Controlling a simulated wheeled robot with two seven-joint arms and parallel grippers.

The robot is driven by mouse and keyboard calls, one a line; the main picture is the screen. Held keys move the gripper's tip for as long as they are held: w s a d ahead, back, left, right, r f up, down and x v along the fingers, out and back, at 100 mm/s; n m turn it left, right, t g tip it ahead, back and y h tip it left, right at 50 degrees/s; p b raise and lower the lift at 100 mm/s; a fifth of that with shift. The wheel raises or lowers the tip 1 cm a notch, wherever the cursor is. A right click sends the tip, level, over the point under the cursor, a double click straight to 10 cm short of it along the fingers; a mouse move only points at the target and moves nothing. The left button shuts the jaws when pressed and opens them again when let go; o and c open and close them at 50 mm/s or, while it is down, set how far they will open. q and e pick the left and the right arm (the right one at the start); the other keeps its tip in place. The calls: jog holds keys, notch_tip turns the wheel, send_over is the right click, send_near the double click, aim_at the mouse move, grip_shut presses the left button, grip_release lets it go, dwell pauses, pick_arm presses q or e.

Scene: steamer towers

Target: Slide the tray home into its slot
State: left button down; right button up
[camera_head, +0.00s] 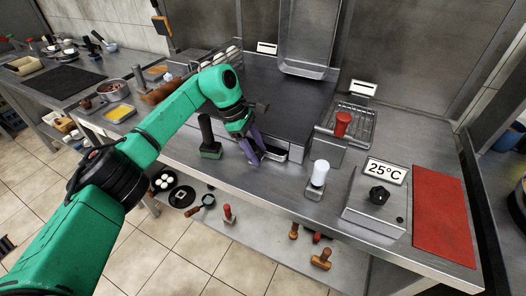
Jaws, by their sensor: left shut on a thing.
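A small metal tray (275,154) shows at the front of the dark flat griddle (265,100), low on its front face. Its front end sticks out a little from the slot opening there, and how far it sits inside is hidden. My left gripper (258,156) has purple fingers and reaches down over the griddle's front edge. It is shut on the tray at the tray's left front end. The fingers hide part of the tray and the exact grip. My right gripper is not in view.
A white-topped shaker (318,175) stands to the right on the counter (270,185).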

pick_arm(q)
jog(key=shift+w+d+r, duration=0.1)
jog(key=shift+w+r, duration=0.15)
jog(key=shift+w, duration=0.05)
dwell(0.5)
jog(key=shift+s+f, duration=0.25)
dwell(0.9)
dwell(0.6)
jog(key=shift+c, duration=1.7)
grip_release()
jog(key=shift+o, duration=1)
jog(key=shift+s+r, duration=0.15)
